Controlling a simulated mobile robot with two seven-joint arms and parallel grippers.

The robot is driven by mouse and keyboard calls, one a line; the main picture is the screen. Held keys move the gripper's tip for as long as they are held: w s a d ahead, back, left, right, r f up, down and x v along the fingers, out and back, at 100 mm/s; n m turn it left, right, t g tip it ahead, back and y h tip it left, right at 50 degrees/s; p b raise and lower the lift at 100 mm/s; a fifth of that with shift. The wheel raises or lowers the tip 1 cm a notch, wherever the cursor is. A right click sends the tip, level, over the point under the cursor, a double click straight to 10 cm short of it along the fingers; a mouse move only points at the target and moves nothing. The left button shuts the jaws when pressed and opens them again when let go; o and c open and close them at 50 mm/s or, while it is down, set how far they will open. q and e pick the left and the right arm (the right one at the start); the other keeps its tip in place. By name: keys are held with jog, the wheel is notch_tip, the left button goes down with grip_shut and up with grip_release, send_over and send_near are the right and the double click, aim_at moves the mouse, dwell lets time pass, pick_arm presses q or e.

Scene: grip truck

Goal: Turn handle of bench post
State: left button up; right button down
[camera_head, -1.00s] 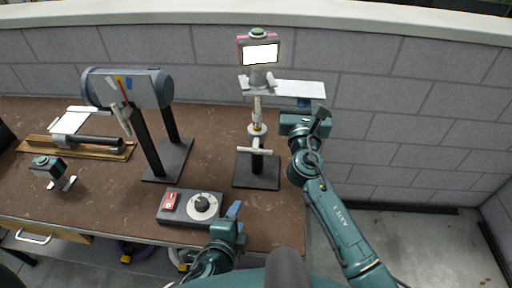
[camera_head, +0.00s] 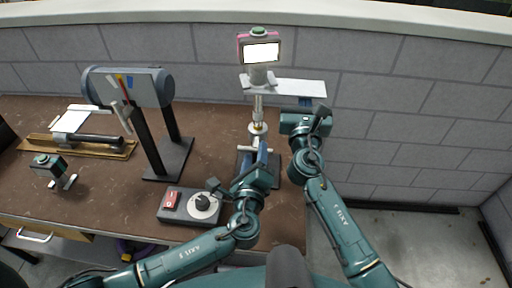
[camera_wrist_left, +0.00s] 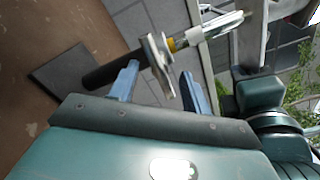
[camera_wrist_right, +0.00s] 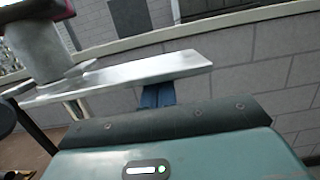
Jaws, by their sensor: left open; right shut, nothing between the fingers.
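The bench post (camera_head: 257,105) stands upright on a dark square base. Its handle, a pale crossbar (camera_head: 243,149), sits low on the post and is partly hidden by my left gripper (camera_head: 263,150). In the left wrist view the crossbar (camera_wrist_left: 157,68) shows between the two blue fingers of my open left gripper (camera_wrist_left: 160,78), with a visible gap to each finger. My right gripper (camera_head: 305,103) is shut and empty by the right end of the white plate (camera_head: 300,88) on the post. In the right wrist view its fingers (camera_wrist_right: 158,95) are together, their tips partly hidden by the plate (camera_wrist_right: 140,76).
A control box with a dial (camera_head: 203,203) stands left of my left gripper. A grey cylinder on a dark stand (camera_head: 135,88) is further left. A wooden rail device (camera_head: 80,145) and a small device (camera_head: 52,170) are at far left. A block wall stands behind.

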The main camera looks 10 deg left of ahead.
aim_at(256, 147)
pick_arm(q)
jog(key=shift+w, duration=1.6)
grip_shut()
